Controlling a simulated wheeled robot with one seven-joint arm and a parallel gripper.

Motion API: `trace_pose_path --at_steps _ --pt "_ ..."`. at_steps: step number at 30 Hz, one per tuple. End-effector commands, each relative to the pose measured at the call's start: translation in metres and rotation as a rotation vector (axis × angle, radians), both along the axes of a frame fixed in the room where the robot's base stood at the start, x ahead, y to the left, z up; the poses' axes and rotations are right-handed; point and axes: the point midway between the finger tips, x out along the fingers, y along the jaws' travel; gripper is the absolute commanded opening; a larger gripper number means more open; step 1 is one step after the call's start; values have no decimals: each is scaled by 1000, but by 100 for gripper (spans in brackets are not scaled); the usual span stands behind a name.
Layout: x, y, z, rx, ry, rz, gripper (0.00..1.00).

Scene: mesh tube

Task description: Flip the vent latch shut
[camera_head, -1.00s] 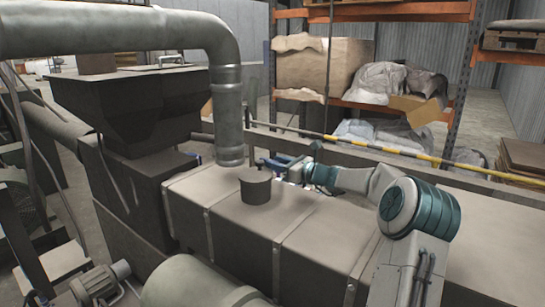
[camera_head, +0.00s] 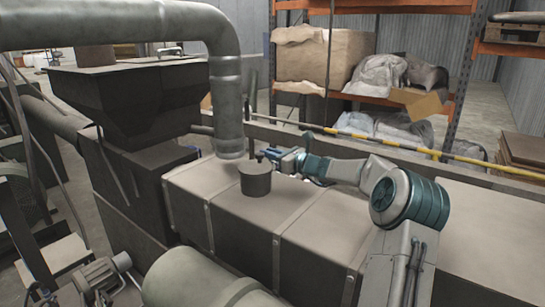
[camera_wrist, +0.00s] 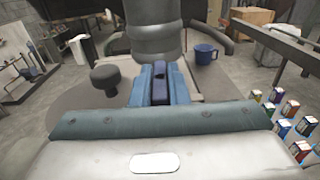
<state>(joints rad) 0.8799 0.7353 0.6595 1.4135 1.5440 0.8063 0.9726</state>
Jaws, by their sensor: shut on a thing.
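My gripper (camera_head: 265,155) reaches in from the right over the beige duct box, beside the foot of the big grey pipe. In the wrist view its blue fingers (camera_wrist: 154,84) are shut on a narrow dark blue piece (camera_wrist: 159,81), seemingly the vent latch. The fingers hide most of that piece, so its angle cannot be told. A thin dark upright rod (camera_head: 252,143) shows just left of the fingertips in the head view.
The grey pipe (camera_head: 228,118) rises close to my gripper. A dark round stub (camera_head: 255,181) stands on the duct box (camera_head: 245,222) in front of it. A blue mug (camera_wrist: 205,53) shows in the wrist view. A yellow-black rail (camera_head: 400,147) runs behind my arm.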

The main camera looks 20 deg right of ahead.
Motion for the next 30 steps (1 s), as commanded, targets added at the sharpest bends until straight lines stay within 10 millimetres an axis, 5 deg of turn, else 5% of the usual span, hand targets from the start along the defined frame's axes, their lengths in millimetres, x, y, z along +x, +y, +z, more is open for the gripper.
trace_pose_path --at_steps 20,21,23,30 --pt "-1 0 2 1 -3 -105 0" --pt "-1 0 2 1 -3 -105 20" --pt "-1 0 2 1 -3 -104 36" --pt "-1 0 1 1 -2 -103 36"
